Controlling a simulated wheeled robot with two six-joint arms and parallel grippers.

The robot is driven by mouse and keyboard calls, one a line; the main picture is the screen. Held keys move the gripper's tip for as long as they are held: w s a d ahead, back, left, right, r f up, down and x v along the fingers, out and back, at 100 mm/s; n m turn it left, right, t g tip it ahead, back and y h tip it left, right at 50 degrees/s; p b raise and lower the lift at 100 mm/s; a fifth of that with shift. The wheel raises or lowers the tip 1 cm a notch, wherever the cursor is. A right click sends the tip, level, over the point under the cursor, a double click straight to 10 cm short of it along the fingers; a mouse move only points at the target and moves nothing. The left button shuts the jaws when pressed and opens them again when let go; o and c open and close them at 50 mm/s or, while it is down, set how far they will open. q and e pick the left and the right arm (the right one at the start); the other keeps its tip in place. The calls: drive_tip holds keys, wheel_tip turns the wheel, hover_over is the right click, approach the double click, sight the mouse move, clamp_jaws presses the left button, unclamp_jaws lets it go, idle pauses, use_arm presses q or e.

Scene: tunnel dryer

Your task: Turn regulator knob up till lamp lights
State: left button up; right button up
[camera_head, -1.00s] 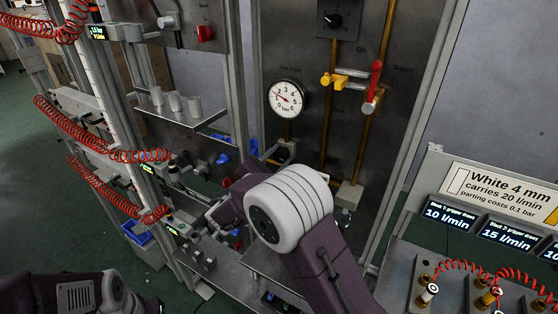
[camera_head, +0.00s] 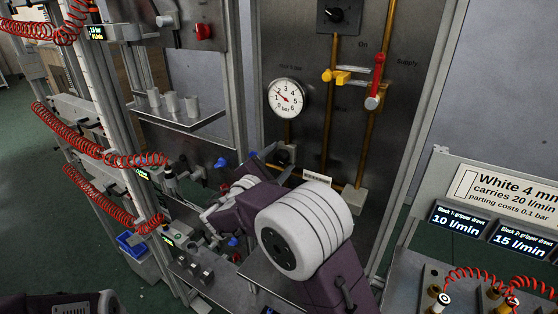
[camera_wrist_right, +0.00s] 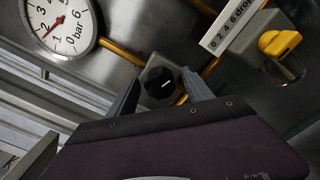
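The black regulator knob (camera_wrist_right: 164,85) with a white mark is on the panel below the round pressure gauge (camera_wrist_right: 62,20). In the head view the knob (camera_head: 285,153) is partly hidden by my right arm. My right gripper (camera_wrist_right: 162,82) is open, one finger on either side of the knob; I cannot tell whether they touch it. The gauge also shows in the head view (camera_head: 287,98), its needle at the low end, about 1 to 2 bar. I cannot make out a lit lamp. My left gripper is out of view; part of the left arm shows at the bottom left.
A yellow fitting (camera_wrist_right: 280,42) and a scale label (camera_wrist_right: 235,30) are near the knob. A red-handled valve (camera_head: 376,75) and brass pipes are on the panel. A shelf with grey cups (camera_head: 178,118) and red coiled hoses are on the left; a display bench (camera_head: 450,262) is on the right.

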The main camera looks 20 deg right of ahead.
drive_tip(key=b+v, duration=0.3)
drive_tip(key=v, duration=0.6)
drive_tip(key=s+d+f+m+g+y, duration=0.4)
drive_tip(key=s+f, duration=0.3)
drive_tip(key=f, duration=0.4)
drive_tip(key=s+d+f+m+g+y, duration=0.3)
drive_tip(key=s+d+f+g, duration=0.2)
drive_tip(key=s+f+g, duration=0.45)
drive_tip(key=s+a+f+m+t+y, duration=0.2)
drive_tip(key=s+a+f+m+y, duration=0.2)
drive_tip(key=m, duration=0.6)
wheel_tip(320, 180, down, 4)
drive_tip(key=a+y, duration=0.2)
drive_tip(key=shift+s+m+t+y, duration=0.2)
drive_tip(key=shift+m+t+y, duration=0.1)
drive_tip(key=shift+t, duration=0.05)
drive_tip(key=shift+r, duration=0.1)
